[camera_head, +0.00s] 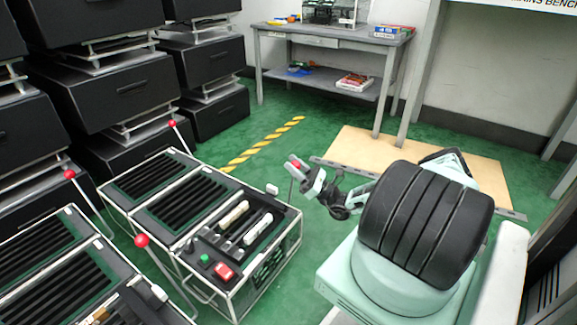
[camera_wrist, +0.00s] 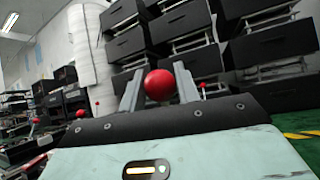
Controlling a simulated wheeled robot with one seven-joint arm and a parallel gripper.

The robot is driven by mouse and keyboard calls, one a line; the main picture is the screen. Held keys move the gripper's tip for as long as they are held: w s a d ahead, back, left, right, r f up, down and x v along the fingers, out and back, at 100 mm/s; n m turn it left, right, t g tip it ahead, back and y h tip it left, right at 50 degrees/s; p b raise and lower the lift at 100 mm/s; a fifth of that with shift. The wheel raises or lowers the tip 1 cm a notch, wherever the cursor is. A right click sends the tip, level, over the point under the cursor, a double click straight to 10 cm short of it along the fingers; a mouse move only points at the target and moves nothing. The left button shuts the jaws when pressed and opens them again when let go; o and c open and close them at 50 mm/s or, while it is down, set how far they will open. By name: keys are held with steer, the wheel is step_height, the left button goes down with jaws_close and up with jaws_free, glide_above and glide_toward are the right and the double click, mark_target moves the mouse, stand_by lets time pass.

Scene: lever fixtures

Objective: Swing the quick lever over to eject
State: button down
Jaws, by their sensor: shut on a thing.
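My gripper (camera_head: 296,163) is at the end of my arm, above the right rear corner of the nearer-centre machine (camera_head: 262,275). It is shut on a red ball knob (camera_wrist: 159,85), which sits between the two grey fingers in the wrist view. In the head view only a bit of red shows between the fingers, and a thin rod runs down below it toward the machine's edge. This appears to be the lever; no "quick" or "eject" marking is readable.
Other red-knobbed levers stand on the left, with knobs in the head view (camera_head: 141,240), (camera_head: 69,174) and (camera_head: 171,124). A second machine (camera_head: 60,270) is at lower left. Black drawer units (camera_head: 120,90) are stacked behind. Green floor is open toward the workbench (camera_head: 330,38).

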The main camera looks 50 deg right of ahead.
steer(key=shift+s+f+y, duration=0.15)
steer(key=shift+s+y, duration=0.15)
steer(key=shift+s, duration=0.4)
steer(key=c, duration=1)
jaws_free()
steer(key=shift+d, duration=0.1)
steer(key=shift+c, duration=0.2)
steer(key=b+v, duration=0.8)
steer(key=v, duration=0.9)
steer(key=shift+f, duration=0.3)
steer(key=shift+s, duration=0.15)
